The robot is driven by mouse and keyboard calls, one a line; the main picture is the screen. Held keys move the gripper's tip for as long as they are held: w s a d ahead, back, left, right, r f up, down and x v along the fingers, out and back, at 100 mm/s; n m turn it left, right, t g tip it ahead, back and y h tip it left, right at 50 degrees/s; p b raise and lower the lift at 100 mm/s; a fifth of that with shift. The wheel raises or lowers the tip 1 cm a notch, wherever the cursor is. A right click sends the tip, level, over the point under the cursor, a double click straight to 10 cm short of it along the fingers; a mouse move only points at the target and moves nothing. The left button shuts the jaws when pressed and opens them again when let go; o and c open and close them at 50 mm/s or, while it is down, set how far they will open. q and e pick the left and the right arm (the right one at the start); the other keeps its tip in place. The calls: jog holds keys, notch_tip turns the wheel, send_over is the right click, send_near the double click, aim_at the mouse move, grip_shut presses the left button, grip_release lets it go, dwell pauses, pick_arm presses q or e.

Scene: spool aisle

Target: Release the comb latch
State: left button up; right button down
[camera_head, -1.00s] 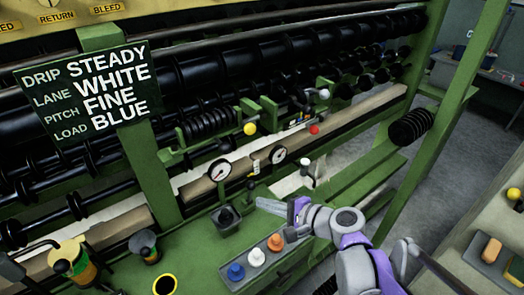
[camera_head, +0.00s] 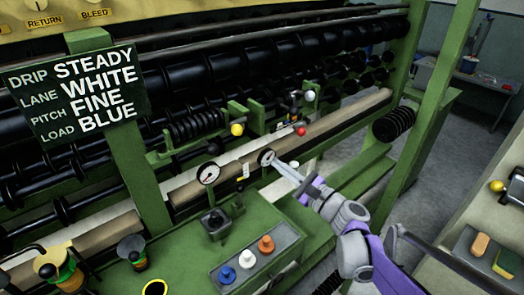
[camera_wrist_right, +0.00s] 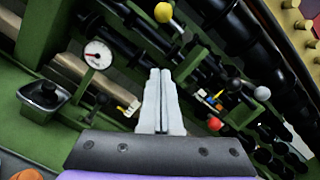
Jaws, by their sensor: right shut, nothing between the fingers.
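My right gripper (camera_head: 277,164) is shut and empty, its pale fingers reaching in front of the right gauge (camera_head: 265,157), which they partly cover. In the right wrist view its fingers (camera_wrist_right: 160,73) lie together, pointing towards the machine's ball-ended levers. A yellow ball (camera_head: 237,129), a red ball (camera_head: 300,132) and a white ball (camera_head: 309,96) sit on the green machine beyond the fingertips. The gripper appears apart from all three. They also show in the wrist view as yellow (camera_wrist_right: 163,12), red (camera_wrist_right: 215,124) and white (camera_wrist_right: 262,93). No label marks which part is the comb latch.
A boxed black knob (camera_head: 214,221) and the left gauge (camera_head: 208,173) are to the left. Black rollers fill the back; the aisle floor is right.

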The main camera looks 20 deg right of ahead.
jog(key=w+a+r+p, duration=0.1)
jog(key=w+a+r, duration=0.3)
jog(key=w+a, duration=0.2)
jog(key=shift+w+r, duration=0.15)
jog(key=shift+w, duration=0.95)
jog(key=shift+s+a+r+m+p, duration=0.15)
jog(key=shift+r+m+p, duration=0.1)
jog(key=shift+m, duration=0.25)
jog(key=shift+w+a+r+m+p, duration=0.1)
jog(key=shift+r+m+p, duration=0.1)
jog(key=shift+m, duration=0.3)
notch_tip(320, 180, up, 5)
jog(key=m+h+p, duration=0.1)
jog(key=m, duration=0.4)
jog(key=m+h+p, duration=0.1)
jog(key=m+p, duration=0.1)
jog(key=m, duration=0.3)
jog(key=shift+d+f+m+t, duration=0.15)
jog(key=shift+m+t, duration=0.15)
jog(key=shift+t, duration=0.1)
